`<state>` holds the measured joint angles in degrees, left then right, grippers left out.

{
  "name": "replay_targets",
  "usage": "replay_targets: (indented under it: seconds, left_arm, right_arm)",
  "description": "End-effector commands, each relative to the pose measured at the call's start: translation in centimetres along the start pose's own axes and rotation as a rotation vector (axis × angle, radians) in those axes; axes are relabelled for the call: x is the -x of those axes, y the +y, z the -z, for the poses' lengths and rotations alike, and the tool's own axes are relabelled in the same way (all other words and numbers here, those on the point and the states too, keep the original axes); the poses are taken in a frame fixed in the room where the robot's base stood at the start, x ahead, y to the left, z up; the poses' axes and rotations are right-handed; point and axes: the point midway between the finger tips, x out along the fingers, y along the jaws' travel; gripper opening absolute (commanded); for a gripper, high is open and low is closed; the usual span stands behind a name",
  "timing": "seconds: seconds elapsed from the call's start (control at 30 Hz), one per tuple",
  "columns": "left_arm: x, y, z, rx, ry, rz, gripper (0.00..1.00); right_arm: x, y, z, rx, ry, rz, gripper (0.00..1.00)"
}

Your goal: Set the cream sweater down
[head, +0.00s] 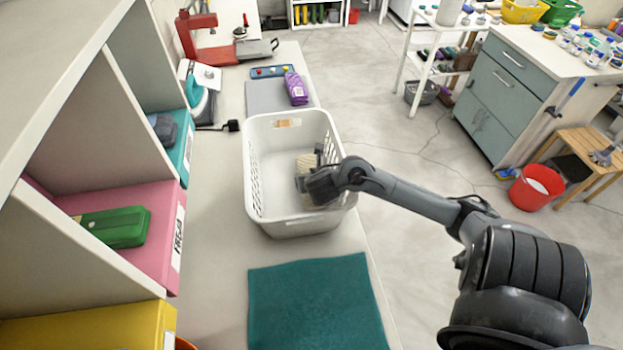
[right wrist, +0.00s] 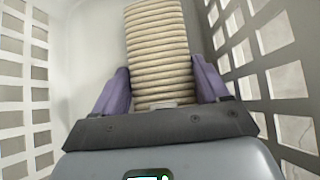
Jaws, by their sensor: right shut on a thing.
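The cream sweater (right wrist: 158,45) is a ribbed, folded knit, seen in the right wrist view inside the white laundry basket (right wrist: 285,75). In the head view only a small part of the sweater (head: 305,163) shows beside my gripper. My right gripper (head: 318,170) reaches down into the basket (head: 258,132) from the right. In the right wrist view the purple fingers of my right gripper (right wrist: 160,85) are on both sides of the sweater and shut on it. Whether the sweater touches the basket floor is hard to tell. My left gripper is not in view.
A teal mat (head: 315,305) lies in front of the basket. Shelves with a pink bin (head: 150,235) stand at the left. The bench edge is right of the basket.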

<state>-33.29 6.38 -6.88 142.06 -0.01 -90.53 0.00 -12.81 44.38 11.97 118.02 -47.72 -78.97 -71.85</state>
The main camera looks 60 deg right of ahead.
Motion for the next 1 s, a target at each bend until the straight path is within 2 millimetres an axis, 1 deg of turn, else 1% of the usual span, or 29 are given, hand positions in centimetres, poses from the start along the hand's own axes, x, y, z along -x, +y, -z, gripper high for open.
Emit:
replay_targets:
  seconds: [0.1, 0.13, 0.2, 0.5, 0.63, 0.77, 1.0]
  left_arm:
    - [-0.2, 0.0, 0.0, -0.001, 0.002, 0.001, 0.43]
    - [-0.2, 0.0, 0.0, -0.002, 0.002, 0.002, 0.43]
    - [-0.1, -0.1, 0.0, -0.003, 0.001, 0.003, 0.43]
    - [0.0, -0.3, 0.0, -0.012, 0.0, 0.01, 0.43]
    - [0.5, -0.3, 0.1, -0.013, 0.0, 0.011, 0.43]
    - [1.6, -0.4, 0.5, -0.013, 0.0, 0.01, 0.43]
    - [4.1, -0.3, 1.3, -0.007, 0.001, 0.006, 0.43]
  right_arm:
    - [-0.2, 0.0, 0.1, 0.0, -0.001, 0.0, 0.34]
    - [-0.2, 0.0, 0.2, 0.001, 0.0, 0.0, 0.76]
    - [-0.1, 0.0, 0.2, 0.001, 0.0, 0.0, 0.85]
    - [-0.1, 0.0, 0.1, 0.0, 0.0, 0.0, 0.85]
    - [0.7, 0.0, -0.1, 0.0, 0.001, -0.001, 0.85]
    - [2.5, 0.1, -0.2, -0.001, 0.002, -0.002, 0.85]
    - [7.0, 0.1, -0.3, -0.002, 0.003, -0.003, 0.85]
